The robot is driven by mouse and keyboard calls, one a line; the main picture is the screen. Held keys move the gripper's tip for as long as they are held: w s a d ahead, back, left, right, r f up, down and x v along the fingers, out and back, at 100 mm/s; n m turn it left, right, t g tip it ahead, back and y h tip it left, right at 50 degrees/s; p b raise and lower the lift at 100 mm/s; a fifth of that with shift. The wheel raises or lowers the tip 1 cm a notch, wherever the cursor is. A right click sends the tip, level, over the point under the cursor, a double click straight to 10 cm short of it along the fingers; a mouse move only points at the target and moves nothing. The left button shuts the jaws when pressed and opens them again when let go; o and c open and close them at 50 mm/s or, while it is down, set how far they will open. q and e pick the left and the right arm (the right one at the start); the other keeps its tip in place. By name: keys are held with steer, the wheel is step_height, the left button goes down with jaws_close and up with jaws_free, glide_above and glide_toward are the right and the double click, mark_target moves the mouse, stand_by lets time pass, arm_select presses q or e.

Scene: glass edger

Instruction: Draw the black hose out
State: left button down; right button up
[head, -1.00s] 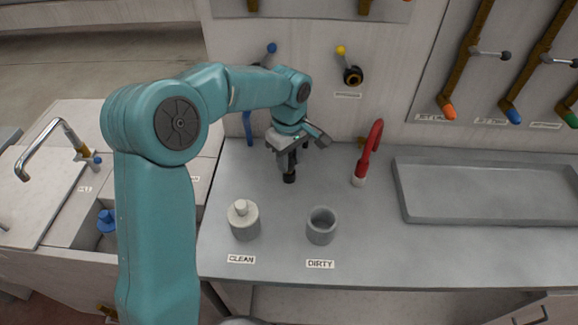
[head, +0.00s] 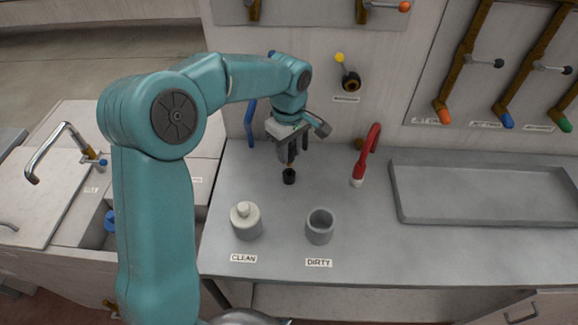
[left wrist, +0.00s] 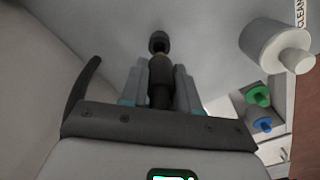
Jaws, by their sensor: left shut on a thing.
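My left gripper (head: 290,158) points down over the grey bench top, between the blue tap (head: 249,125) and the red tap (head: 366,155). It is shut on the black hose (left wrist: 160,92), whose dark upper part shows between the fingers in the left wrist view. A brass-coloured section (left wrist: 159,64) extends beyond the fingertips, with a black round end piece (left wrist: 158,42) past it. In the head view the black end piece (head: 289,177) is just below the fingers. I cannot tell whether it touches the bench. My right gripper is not in view.
A shallow grey tray (head: 490,193) lies to the right. A yellow-knobbed valve (head: 348,78) is on the back wall. Bench around the cup is clear.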

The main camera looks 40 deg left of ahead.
arm_select(q)
step_height(320, 180, up, 4)
steer(key=p, duration=0.3)
stand_by(0.3)
